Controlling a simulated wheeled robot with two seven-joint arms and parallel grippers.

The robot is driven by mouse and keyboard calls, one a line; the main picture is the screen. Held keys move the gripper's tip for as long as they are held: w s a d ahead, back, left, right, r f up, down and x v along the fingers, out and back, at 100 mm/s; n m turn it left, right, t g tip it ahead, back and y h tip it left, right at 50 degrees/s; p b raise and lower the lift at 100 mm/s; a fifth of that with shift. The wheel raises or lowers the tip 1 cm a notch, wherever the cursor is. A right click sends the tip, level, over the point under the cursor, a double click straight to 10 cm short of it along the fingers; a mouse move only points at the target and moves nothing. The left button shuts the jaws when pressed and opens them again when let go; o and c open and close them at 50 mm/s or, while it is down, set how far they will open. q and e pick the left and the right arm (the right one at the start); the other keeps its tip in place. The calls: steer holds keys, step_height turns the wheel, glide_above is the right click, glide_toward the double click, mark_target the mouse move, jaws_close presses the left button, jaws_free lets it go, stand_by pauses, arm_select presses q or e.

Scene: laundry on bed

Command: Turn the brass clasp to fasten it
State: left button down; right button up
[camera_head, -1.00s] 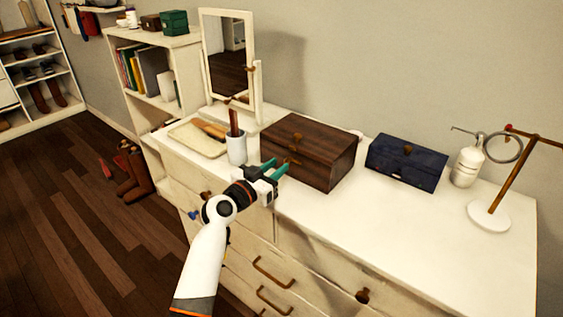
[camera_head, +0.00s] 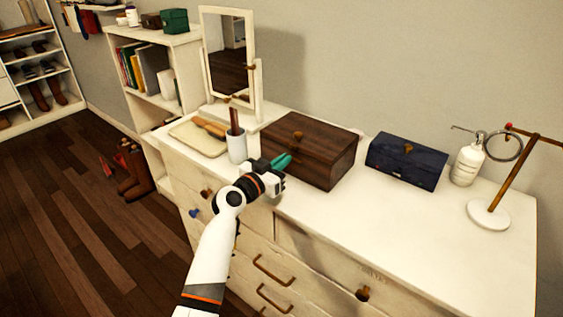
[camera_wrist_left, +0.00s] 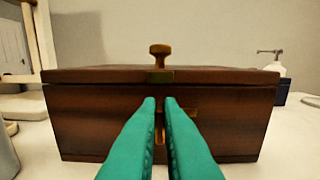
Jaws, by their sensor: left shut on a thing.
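A dark brown wooden box (camera_head: 325,150) stands on the white dresser with its lid down. It also fills the left wrist view (camera_wrist_left: 90,120), with a brass knob (camera_wrist_left: 160,55) on the lid. My right gripper is not in view.
A white cup (camera_head: 236,146) with a brown stick stands close left of my gripper. A cream tray (camera_head: 186,140) and a mirror (camera_head: 230,60) are beyond it. A blue box (camera_head: 407,163) and a white bottle (camera_head: 468,163) stand right. The dresser's front right is clear.

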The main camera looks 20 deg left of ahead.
arm_select(q)
steer(key=shift+n, duration=0.3)
steer(key=n, duration=0.3)
steer(key=shift+a+n, duration=0.15)
steer(key=shift+n, duration=0.15)
steer(key=n, duration=0.2)
steer(key=n+p, duration=0.1)
steer(key=n, duration=0.1)
steer(key=shift+w+a+f+n, duration=0.1)
steer(key=shift+a+n, duration=0.1)
steer(key=shift+n, duration=0.1)
steer(key=n+p, duration=0.1)
steer(key=n, duration=0.3)
steer(key=shift+a+f, duration=0.1)
steer(key=shift+f+n+p, duration=0.15)
steer(key=shift+n+p, duration=0.15)
steer(key=shift+n, duration=0.95)
steer(key=shift+f+n+p, duration=0.1)
steer(key=shift+n+p, duration=0.2)
steer(key=shift+n, duration=0.95)
steer(key=c, duration=1.6)
jaws_free()
steer(key=shift+a+f, duration=0.1)
